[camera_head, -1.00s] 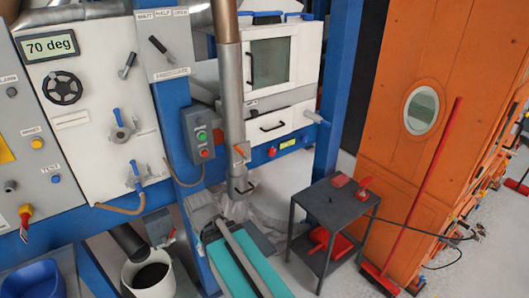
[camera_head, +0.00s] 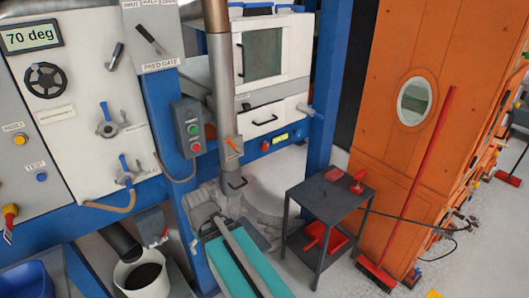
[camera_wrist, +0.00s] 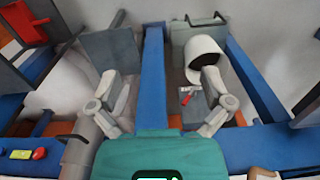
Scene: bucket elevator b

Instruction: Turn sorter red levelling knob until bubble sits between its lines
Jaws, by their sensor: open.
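The red levelling knob (camera_head: 265,146) is on the blue beam under the white sorter box (camera_head: 272,52). A small yellow-green level (camera_head: 281,138) sits just right of it. The bubble and its lines are too small to read. In the wrist view the red knob (camera_wrist: 40,153) and the level (camera_wrist: 20,154) show at the lower left, with their order reversed. My gripper (camera_wrist: 160,88) is open and empty, its grey fingers spread on either side of a blue post. It is apart from the knob. I cannot make out my fingertips clearly in the head view.
A brown and grey pipe (camera_head: 222,90) and a control box with green and red buttons (camera_head: 189,128) stand left of the knob. A dark table (camera_head: 330,192) with red items is at the right. An orange cabinet (camera_head: 400,170) and a red broom (camera_head: 418,190) stand beyond.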

